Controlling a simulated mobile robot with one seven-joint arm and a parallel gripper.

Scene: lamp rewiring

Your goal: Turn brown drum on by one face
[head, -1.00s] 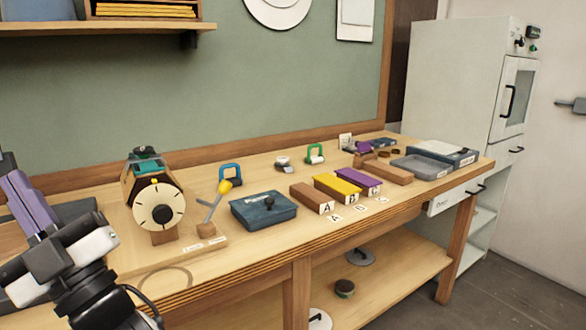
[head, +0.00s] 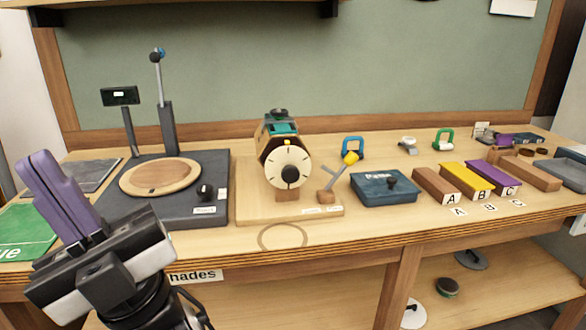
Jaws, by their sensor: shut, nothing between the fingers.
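The brown drum (head: 262,148) sits on a light wooden base (head: 262,206) in the middle of the bench. Its front carries a cream dial (head: 289,167) with dark marks and a black hub, and a teal piece shows on its top face. A lever with a yellow knob (head: 350,158) leans to the right beside it on the same base. My gripper (head: 40,157) is at the lower left, its purple fingers together and pointing up, with nothing between them. It is well left of the drum and apart from it. The drum's rear faces are hidden.
A dark platform with a round wooden disc (head: 160,177) and an upright post (head: 166,128) stands left of the drum. A blue lidded box (head: 383,187) and brown, yellow and purple blocks (head: 467,181) lie to the right. A thin ring (head: 282,237) lies at the front edge.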

